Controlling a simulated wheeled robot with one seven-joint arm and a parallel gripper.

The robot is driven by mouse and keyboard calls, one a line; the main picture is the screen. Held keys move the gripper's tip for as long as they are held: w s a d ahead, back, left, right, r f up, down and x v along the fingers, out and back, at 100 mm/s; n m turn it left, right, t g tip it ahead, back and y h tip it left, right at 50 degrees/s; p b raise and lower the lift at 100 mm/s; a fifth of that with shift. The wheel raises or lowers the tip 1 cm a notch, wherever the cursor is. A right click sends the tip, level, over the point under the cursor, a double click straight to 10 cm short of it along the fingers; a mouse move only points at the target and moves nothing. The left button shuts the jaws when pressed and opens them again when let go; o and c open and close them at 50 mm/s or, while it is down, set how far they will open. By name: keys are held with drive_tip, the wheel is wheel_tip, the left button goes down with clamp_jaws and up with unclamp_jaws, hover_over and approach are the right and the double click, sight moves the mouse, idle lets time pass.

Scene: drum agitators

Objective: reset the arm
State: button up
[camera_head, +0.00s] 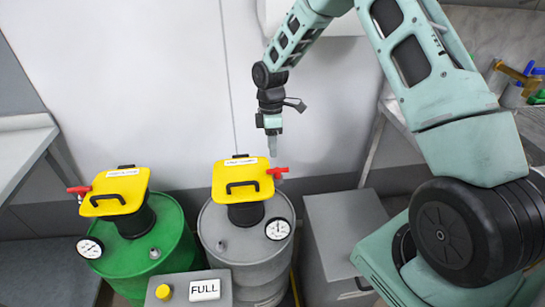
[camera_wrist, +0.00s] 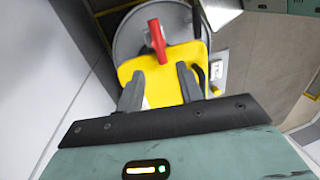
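My arm reaches in from the right and its gripper (camera_head: 273,146) hangs in the air, above and slightly right of the grey drum's yellow agitator head (camera_head: 241,181). In the wrist view my gripper (camera_wrist: 160,88) has its two grey fingers apart. Nothing is held between them. Beyond them lie the yellow agitator head (camera_wrist: 157,66) and its red handle (camera_wrist: 157,40), apparently not touched. The red handle also shows in the head view (camera_head: 278,172), at the right side of the head.
The grey drum (camera_head: 244,252) with a dial stands beside a green drum (camera_head: 143,254) with its own yellow head (camera_head: 114,191). A control box (camera_head: 190,290) with a yellow button and FULL display stands in front. A grey bin (camera_head: 343,235) stands right. Tables flank both sides.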

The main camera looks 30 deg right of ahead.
drive_tip(key=shift+r, duration=0.3)
drive_tip(key=s+a+r+m, duration=0.2)
drive_tip(key=s+a+r, duration=1)
drive_tip(key=a, duration=0.4)
drive_tip(key=s+a+r+m+t, duration=0.1)
drive_tip(key=s+a+r, duration=0.1)
drive_tip(key=s, duration=0.8)
drive_tip(key=s+a+r+m+t, duration=0.1)
drive_tip(key=s+r+m, duration=0.1)
drive_tip(key=s, duration=0.8)
drive_tip(key=shift+s+a+r, duration=0.15)
drive_tip(key=shift+a+r, duration=0.25)
